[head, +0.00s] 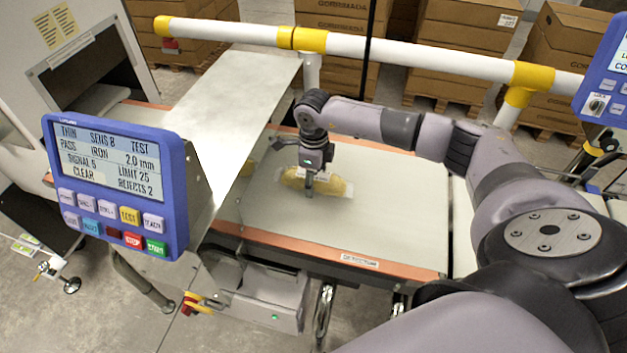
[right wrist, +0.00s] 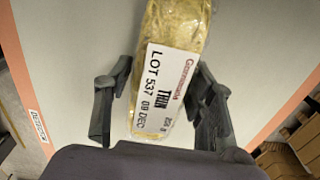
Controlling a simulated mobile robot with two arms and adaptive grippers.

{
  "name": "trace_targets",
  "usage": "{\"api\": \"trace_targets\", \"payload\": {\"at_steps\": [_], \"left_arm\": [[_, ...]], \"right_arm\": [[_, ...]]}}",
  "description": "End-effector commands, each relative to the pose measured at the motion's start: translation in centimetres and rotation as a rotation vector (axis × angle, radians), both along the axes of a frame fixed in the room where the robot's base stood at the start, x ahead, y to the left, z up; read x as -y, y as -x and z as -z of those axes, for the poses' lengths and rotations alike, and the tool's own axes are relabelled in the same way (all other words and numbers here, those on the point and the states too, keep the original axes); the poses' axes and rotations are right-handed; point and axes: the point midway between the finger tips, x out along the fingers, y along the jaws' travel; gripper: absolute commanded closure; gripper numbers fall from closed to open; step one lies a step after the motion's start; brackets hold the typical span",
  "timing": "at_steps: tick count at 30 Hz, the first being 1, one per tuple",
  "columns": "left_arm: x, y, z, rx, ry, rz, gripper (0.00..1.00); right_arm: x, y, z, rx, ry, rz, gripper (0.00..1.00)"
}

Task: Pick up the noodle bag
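The noodle bag (head: 326,185) is a clear pack of yellow noodles with a white printed label, lying on the pale belt (head: 390,215). It also shows in the right wrist view (right wrist: 178,28), running up from between the fingers, its label reading LOT 537. My right gripper (head: 309,192) points down over the bag. In the right wrist view its fingers (right wrist: 165,95) are spread, one on each side of the bag, close to its edges. Whether the pads touch it is hard to tell. My left gripper is not in view.
A blue control panel (head: 115,180) stands at the left, in front of a grey metal plate (head: 225,105). A white and yellow rail (head: 420,57) runs behind the belt, with stacked cartons (head: 455,35) beyond. The belt right of the bag is clear.

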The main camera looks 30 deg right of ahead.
Motion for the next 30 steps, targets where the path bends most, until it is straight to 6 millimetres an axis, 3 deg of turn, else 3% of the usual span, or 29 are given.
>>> {"api": "trace_targets", "payload": {"at_steps": [19,30], "left_arm": [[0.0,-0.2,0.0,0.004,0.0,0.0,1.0],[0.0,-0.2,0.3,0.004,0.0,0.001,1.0]], "right_arm": [[0.0,-0.1,-0.1,0.001,0.0,0.0,0.96],[0.0,-0.2,-1.2,0.004,-0.002,0.0,0.97]]}}
